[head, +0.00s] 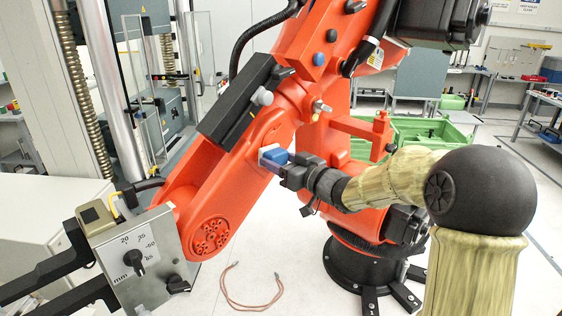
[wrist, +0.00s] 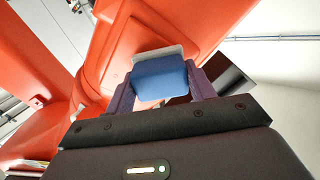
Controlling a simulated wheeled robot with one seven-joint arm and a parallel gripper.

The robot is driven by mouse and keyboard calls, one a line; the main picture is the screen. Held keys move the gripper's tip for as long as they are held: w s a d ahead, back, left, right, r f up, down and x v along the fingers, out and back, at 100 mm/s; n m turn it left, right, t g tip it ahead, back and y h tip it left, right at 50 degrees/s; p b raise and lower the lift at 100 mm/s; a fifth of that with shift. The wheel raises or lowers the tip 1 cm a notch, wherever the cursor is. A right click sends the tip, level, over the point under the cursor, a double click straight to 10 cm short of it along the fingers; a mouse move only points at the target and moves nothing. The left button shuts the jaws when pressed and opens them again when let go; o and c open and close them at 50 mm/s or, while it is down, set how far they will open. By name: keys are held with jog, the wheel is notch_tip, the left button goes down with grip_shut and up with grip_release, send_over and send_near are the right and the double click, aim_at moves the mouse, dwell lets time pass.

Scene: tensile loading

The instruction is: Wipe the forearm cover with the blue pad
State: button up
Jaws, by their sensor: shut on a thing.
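The blue pad (head: 274,153), with a pale grey layer on its far side, is between the fingers of my gripper (head: 282,165). In the wrist view the blue pad (wrist: 160,79) sits squarely between both fingertips (wrist: 163,88). The forearm cover (head: 246,160) appears to be the smooth orange casing of the large industrial arm, just left of the pad. In the wrist view the orange cover (wrist: 128,40), with a raised panel, lies right behind the pad. The pad's grey face is at or very close to this surface; I cannot tell whether it touches. The pad hides part of the cover.
A metal control box (head: 135,255) with a dial and black prongs hangs at the arm's lower left end. A black box (head: 237,103) is fixed along the orange arm. A reddish cable (head: 250,305) lies on the pale floor. Green crates (head: 430,133) stand behind.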

aim_at(287, 156)
jog(key=shift+w+a, duration=0.1)
jog(key=shift+a, duration=0.05)
jog(key=shift+r, duration=0.1)
jog(key=shift+w+d, duration=0.2)
jog(key=w+d+p, duration=0.2)
jog(key=shift+w+d, duration=0.25)
jog(key=shift+w, duration=0.05)
jog(key=shift+a, duration=0.15)
dwell(0.5)
jog(key=shift+s+a, duration=0.3)
jog(key=shift+s, duration=0.05)
jog(key=shift+s+a+b, duration=0.7)
jog(key=shift+s+a, duration=0.4)
jog(key=shift+s, duration=0.05)
